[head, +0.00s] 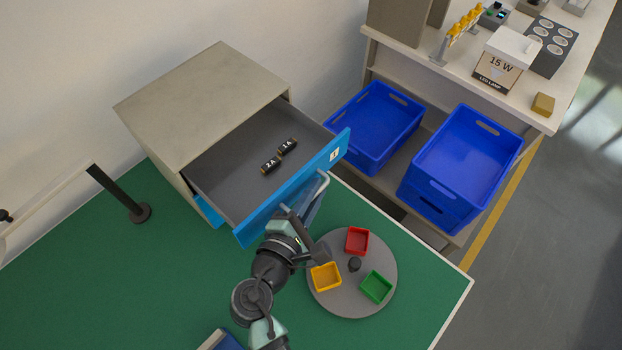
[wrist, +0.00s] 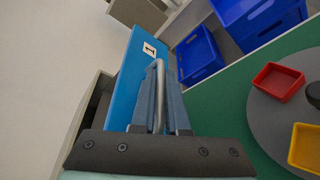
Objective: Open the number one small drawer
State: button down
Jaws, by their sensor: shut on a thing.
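The number one small drawer has a blue front (head: 290,190) with a white "1" label. It stands pulled out of the grey cabinet (head: 200,95), its grey inside showing. Two black cylinders marked 1A (head: 288,146) and 2A (head: 270,164) lie in it. My gripper (head: 310,200) is at the outer side of the drawer front, shut on its metal bar handle (wrist: 158,95). In the wrist view the handle runs between the two fingers, and the blue front (wrist: 130,80) with its label is just beyond. The head view partly hides the fingertips.
A round grey turntable (head: 330,300) with red (head: 357,240), yellow (head: 326,276) and green (head: 376,287) trays sits close to my arm on the green table. Blue crates (head: 465,160) stand on a shelf at the right. A dark post (head: 120,195) stands at the left.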

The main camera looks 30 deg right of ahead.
jog(key=shift+s, duration=0.4)
jog(key=shift+w, duration=0.1)
jog(key=c, duration=1.2)
grip_release()
jog(key=b+v, duration=0.2)
jog(key=v, duration=1.1)
jog(key=shift+f, duration=0.1)
